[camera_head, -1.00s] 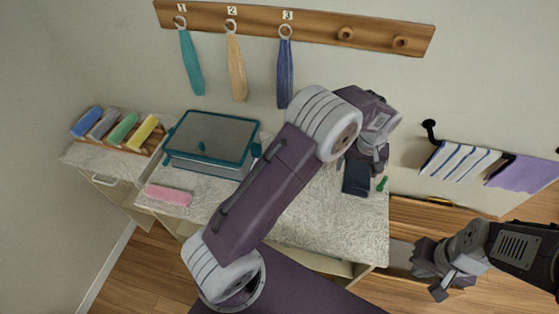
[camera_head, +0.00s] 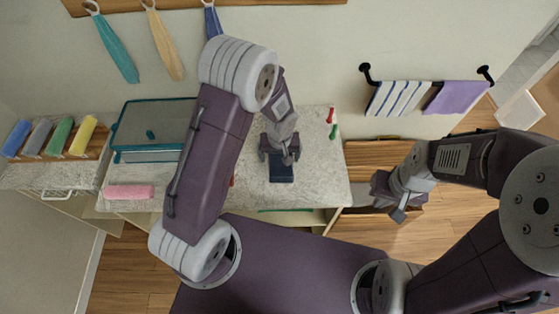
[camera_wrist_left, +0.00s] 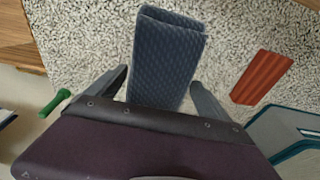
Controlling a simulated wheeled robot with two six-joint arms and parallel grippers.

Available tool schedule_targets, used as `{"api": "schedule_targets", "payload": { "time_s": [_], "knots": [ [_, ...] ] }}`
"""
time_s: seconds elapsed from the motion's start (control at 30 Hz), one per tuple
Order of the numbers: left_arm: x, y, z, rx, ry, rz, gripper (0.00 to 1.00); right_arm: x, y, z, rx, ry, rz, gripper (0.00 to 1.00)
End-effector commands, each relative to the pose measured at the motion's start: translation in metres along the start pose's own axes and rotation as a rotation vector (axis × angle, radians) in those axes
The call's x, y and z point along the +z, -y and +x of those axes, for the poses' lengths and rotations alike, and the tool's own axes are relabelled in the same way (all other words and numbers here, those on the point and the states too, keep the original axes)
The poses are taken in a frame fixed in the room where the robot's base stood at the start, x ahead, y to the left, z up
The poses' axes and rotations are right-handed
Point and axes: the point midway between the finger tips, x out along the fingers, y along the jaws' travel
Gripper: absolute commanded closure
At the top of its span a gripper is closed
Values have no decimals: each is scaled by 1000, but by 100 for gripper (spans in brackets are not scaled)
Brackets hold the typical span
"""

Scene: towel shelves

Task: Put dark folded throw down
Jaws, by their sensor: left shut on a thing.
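The dark blue folded throw (camera_head: 281,172) is over the speckled counter in the head view. It also shows in the left wrist view (camera_wrist_left: 165,60), its folded edge pointing away from me. My left gripper (camera_head: 279,155) is shut on the throw, with a finger on each side of it in the left wrist view (camera_wrist_left: 160,97). The throw's near end is hidden by the gripper body. I cannot tell whether its underside touches the counter. My right gripper (camera_head: 387,199) is empty, its fingers apart, right of the counter.
A teal-rimmed box (camera_head: 155,128) and a pink folded towel (camera_head: 129,192) lie left on the counter (camera_head: 318,175). Striped (camera_head: 398,97) and purple (camera_head: 456,96) towels hang on a rail.

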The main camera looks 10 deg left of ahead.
Motion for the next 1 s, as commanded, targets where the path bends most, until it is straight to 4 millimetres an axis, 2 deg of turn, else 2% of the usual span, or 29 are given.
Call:
{"api": "schedule_targets", "payload": {
  "time_s": [0.1, 0.17, 0.57, 0.6, 0.63, 0.87, 1.0],
  "knots": [
    [5, 1, 25, -2, 5, 1, 66, 0, 0, 4, 0, 0, 0, 100],
    [6, 0, 31, -2, 4, 1, 66, 0, 0, 5, 0, 0, 0, 100],
    [6, 0, 37, 0, 1, 1, 66, 1, 0, 10, 0, 0, 0, 100],
    [6, 0, 36, -1, 2, 1, 4, 1, 0, 9, 0, 0, 0, 100],
    [6, 0, 36, -1, 2, 1, 0, 1, 0, 9, 0, 0, 0, 100],
    [6, 0, 35, -1, 2, 1, 0, 1, 0, 7, 0, 0, 0, 100],
    [4, 0, 24, 0, 0, 0, 0, 0, 0, 2, 0, 0, 0, 100]
  ]
}}
